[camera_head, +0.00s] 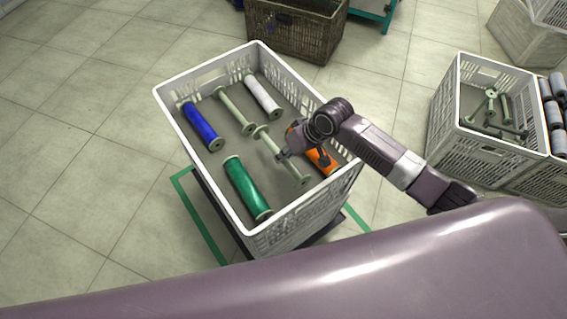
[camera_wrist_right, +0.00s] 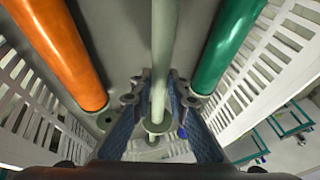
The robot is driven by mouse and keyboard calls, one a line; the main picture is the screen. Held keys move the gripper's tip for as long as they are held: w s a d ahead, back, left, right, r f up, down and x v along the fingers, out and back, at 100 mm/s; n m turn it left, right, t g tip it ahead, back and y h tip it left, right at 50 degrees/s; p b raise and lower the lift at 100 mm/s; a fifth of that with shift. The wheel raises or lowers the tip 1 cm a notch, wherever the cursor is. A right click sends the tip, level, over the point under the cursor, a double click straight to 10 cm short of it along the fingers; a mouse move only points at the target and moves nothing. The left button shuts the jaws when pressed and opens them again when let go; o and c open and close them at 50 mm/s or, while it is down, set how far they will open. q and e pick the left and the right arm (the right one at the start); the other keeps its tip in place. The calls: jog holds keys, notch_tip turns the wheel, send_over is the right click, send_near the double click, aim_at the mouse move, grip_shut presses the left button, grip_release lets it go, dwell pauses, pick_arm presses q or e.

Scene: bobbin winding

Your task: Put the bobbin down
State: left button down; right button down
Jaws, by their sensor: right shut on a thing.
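My right gripper (camera_head: 284,152) is inside the white crate (camera_head: 292,226), shut on a bare pale green bobbin (camera_head: 290,170). In the right wrist view the bobbin (camera_wrist_right: 164,50) runs between the two fingers of the gripper (camera_wrist_right: 160,105). It lies between the orange bobbin (camera_head: 322,160) and the green bobbin (camera_head: 247,187). Both also show in the wrist view, orange (camera_wrist_right: 58,48) at left and green (camera_wrist_right: 226,45) at right. I cannot tell whether the held bobbin touches the crate floor. My left gripper is not in view.
The crate also holds a blue bobbin (camera_head: 202,127), a white bobbin (camera_head: 263,96) and another bare bobbin (camera_head: 235,110). A second crate (camera_head: 455,145) with bare bobbins stands at right. A wicker basket (camera_head: 293,30) stands behind. The floor at left is clear.

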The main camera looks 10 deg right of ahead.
jog(key=shift+f, duration=2.8)
jog(key=shift+f, duration=0.15)
jog(key=c, duration=1.9)
grip_release()
jog(key=shift+d+r, duration=0.1)
jog(key=shift+r, duration=0.2)
jog(key=v, duration=1.1)
jog(key=shift+s+r, duration=0.15)
jog(key=shift+r, duration=0.15)
jog(key=shift+p, duration=0.3)
